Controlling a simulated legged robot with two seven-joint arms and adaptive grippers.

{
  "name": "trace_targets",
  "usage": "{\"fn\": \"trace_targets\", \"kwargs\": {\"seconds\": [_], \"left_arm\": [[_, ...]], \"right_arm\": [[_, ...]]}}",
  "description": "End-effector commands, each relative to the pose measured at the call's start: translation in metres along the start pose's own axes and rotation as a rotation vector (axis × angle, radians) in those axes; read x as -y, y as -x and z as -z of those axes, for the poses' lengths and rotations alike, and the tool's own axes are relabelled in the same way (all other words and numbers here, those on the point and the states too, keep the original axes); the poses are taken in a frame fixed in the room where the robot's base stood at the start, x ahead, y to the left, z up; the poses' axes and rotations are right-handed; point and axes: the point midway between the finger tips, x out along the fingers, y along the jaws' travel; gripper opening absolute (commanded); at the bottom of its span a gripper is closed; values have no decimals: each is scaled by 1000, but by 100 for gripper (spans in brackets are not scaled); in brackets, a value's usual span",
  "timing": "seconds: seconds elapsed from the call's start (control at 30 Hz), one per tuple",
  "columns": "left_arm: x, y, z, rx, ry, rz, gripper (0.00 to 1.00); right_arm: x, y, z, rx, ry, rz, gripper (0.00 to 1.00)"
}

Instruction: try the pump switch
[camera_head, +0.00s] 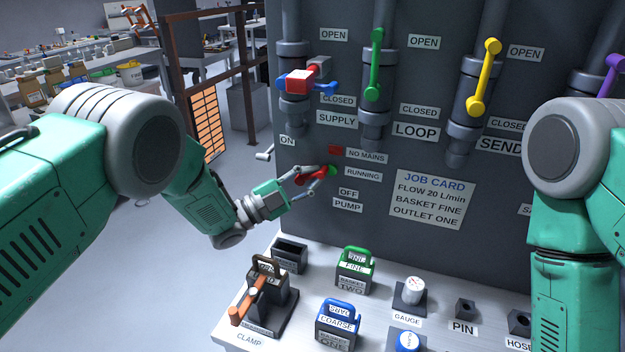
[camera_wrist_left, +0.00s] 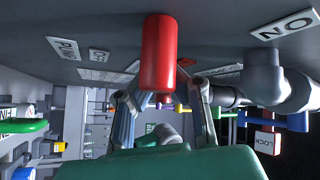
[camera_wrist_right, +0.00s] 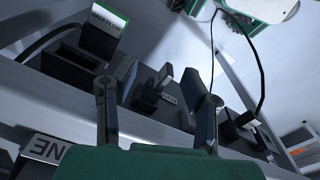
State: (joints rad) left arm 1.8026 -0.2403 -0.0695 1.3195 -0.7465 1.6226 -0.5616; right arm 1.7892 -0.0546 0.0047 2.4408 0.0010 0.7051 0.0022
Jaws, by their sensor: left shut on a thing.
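The pump switch (camera_head: 311,173) has a red handle on the dark panel, between the ON label (camera_head: 287,141) and the OFF label (camera_head: 348,193) above the PUMP label (camera_head: 347,206). My left gripper (camera_head: 309,182) is at this handle, its fingers on either side. In the left wrist view the red handle (camera_wrist_left: 158,55) is a thick cylinder at the fingertips of the left gripper (camera_wrist_left: 160,100). A red square (camera_head: 336,150) is beside NO MAINS, and a green spot (camera_head: 332,171) beside RUNNING. I cannot tell if either is lit. My right gripper (camera_wrist_right: 157,110) is open and empty.
A red lock block (camera_head: 301,82) sits at the blue supply valve handle (camera_head: 329,86). Green (camera_head: 376,65) and yellow (camera_head: 484,78) valve handles stand to the right. The bench (camera_head: 245,330) below carries green (camera_head: 354,268) and blue (camera_head: 339,322) handled baskets and an orange-handled clamp (camera_head: 270,300).

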Motion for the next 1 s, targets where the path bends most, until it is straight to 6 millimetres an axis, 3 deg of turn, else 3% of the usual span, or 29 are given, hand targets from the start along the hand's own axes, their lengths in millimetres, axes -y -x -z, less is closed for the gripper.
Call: {"fn": "trace_targets", "kwargs": {"seconds": [0.27,0.37,0.77,1.0], "left_arm": [[2,-4,5,-16,-1,3,0],[2,-3,5,-16,-2,3,30],[2,4,-2,-3,0,2,30],[2,47,-2,-2,1,2,30]], "right_arm": [[0,1,0,0,0,0,40],[0,1,0,0,0,0,40],[0,1,-3,-3,0,0,40],[1,2,-3,-4,0,-1,40]]}}
